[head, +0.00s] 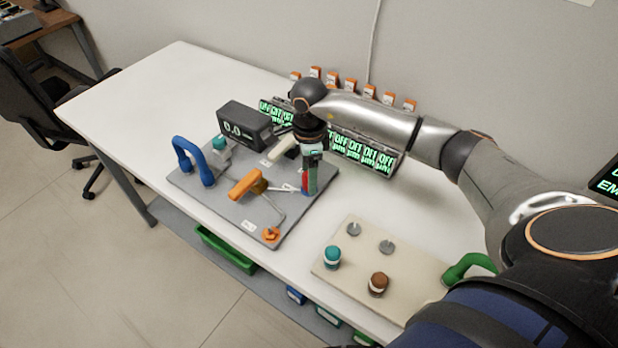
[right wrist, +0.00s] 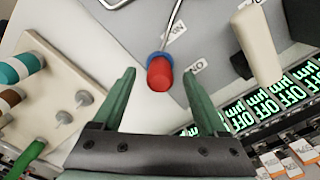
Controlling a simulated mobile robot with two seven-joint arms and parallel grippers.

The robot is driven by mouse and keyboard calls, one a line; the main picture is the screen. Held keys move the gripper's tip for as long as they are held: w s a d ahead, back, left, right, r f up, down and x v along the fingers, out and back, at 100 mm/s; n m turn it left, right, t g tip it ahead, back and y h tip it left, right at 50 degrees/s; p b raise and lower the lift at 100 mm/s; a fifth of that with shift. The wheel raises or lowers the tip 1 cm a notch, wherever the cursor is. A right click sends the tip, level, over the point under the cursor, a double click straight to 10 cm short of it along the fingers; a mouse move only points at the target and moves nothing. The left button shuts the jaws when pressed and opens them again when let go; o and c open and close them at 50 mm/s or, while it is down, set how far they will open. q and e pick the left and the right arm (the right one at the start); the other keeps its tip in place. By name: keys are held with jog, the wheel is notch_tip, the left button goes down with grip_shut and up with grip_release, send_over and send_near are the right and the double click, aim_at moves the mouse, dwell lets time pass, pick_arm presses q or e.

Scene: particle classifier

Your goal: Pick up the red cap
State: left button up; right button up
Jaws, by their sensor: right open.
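The red cap (right wrist: 158,76) shows in the right wrist view on a blue ring (right wrist: 153,57) at the end of a thin metal tube. In the head view a bit of the red cap (head: 305,182) shows beside my right gripper's fingers, which partly hide it. My right gripper (head: 309,188) points down over the right side of the grey board. Its green fingers are open, and in the right wrist view (right wrist: 160,74) the cap appears between the fingertips, with a gap on each side. My left gripper is not in view.
The grey board (head: 207,203) also carries an orange handle (head: 245,184), a blue handle (head: 187,160) and a dark display (head: 243,125). Green-lit panels (head: 362,153) stand behind. A cream board (head: 340,255) with knobs lies in front right. The table's left end is clear.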

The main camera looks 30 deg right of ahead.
jog(key=shift+f, duration=0.25)
grip_shut()
dwell(0.4)
